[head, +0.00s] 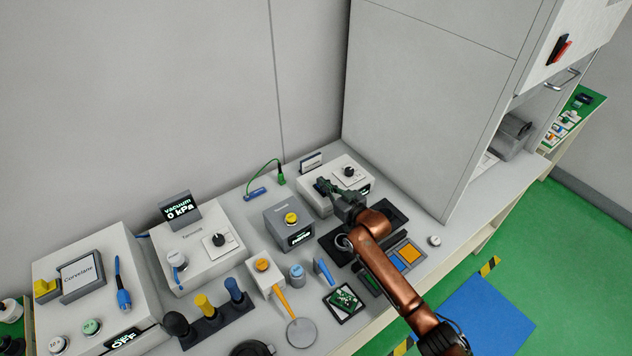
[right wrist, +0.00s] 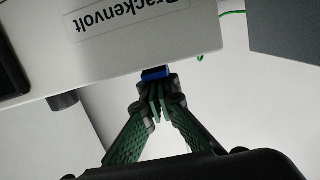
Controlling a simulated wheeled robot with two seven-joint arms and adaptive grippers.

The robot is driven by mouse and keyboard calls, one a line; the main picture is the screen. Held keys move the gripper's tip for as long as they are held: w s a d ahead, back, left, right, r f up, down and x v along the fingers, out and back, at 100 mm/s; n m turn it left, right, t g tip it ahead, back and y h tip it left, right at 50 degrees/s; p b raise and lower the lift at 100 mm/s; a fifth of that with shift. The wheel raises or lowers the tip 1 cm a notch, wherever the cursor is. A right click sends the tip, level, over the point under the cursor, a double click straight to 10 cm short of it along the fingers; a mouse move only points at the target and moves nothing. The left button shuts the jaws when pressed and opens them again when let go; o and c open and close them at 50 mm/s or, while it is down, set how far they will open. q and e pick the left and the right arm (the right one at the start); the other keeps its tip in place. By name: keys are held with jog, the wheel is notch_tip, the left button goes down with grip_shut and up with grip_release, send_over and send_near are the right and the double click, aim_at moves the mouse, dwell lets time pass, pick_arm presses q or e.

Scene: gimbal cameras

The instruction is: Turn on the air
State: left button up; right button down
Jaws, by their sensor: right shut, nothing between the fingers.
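My right gripper (head: 326,188) is shut and empty at the front of a white box (head: 332,207) with a black knob (head: 348,171) on top. In the right wrist view its closed green fingers (right wrist: 160,100) point at a small blue part (right wrist: 156,73) on the edge of the white box (right wrist: 190,50) labelled "Brackenvolt". The fingertips are at or very close to the blue part; I cannot tell whether they touch. No control marked "air" is readable. My left gripper is not in view.
A grey box (head: 275,225) with a yellow knob stands left of my right gripper. Further left are a white box (head: 195,270) and a display (head: 180,209) reading "vacuum 0 kPa". A tall grey cabinet (head: 425,95) stands behind right. A black tray (head: 335,246) lies under my arm.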

jog(key=shift+a+r+b, duration=0.1)
jog(key=shift+r+b, duration=0.1)
jog(key=shift+b, duration=0.1)
jog(key=shift+s, duration=0.1)
jog(key=shift+r, duration=0.1)
jog(key=r+p, duration=0.1)
jog(key=r, duration=0.1)
jog(key=r+p, duration=0.2)
jog(key=shift+w+a+r, duration=0.1)
jog(key=shift+w+r, duration=0.05)
jog(key=shift+w, duration=0.05)
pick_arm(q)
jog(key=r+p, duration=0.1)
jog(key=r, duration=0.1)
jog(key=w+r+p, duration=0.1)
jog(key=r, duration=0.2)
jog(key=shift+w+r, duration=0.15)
pick_arm(e)
jog(key=r+v, duration=0.2)
jog(key=v, duration=0.7)
jog(key=shift+s+r, duration=0.1)
jog(key=shift+r, duration=0.05)
